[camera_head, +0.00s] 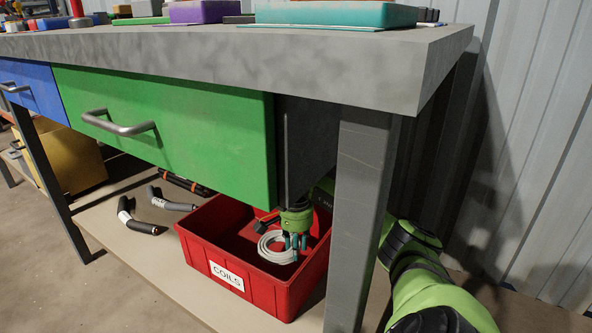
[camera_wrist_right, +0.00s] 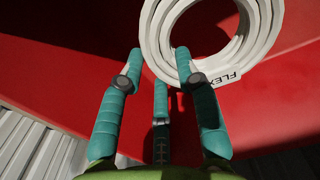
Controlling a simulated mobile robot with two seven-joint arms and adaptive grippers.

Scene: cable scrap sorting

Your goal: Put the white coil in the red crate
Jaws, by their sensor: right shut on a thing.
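The white coil (camera_head: 266,246) is a ring of pale cable, at the open top of the red crate (camera_head: 262,291) in the head view. My right gripper (camera_head: 294,243) reaches in from the right under the bench, over the crate, with its teal fingers at the coil's right side. In the right wrist view the coil (camera_wrist_right: 156,42) passes between the teal fingertips (camera_wrist_right: 160,58), with a "FLEX" label showing. The gripper is shut on it. The crate's red surface fills much of that view behind it. Whether the coil touches the crate floor is unclear. My left gripper is not in view.
The crate, labelled "COILS", stands on the lower shelf (camera_head: 150,255) under the green drawer (camera_head: 175,130), beside a grey bench leg (camera_head: 357,220). Dark cable pieces (camera_head: 170,203) lie left of it. A yellow bin (camera_head: 75,165) stands farther left. The bench top (camera_head: 250,50) overhangs all this.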

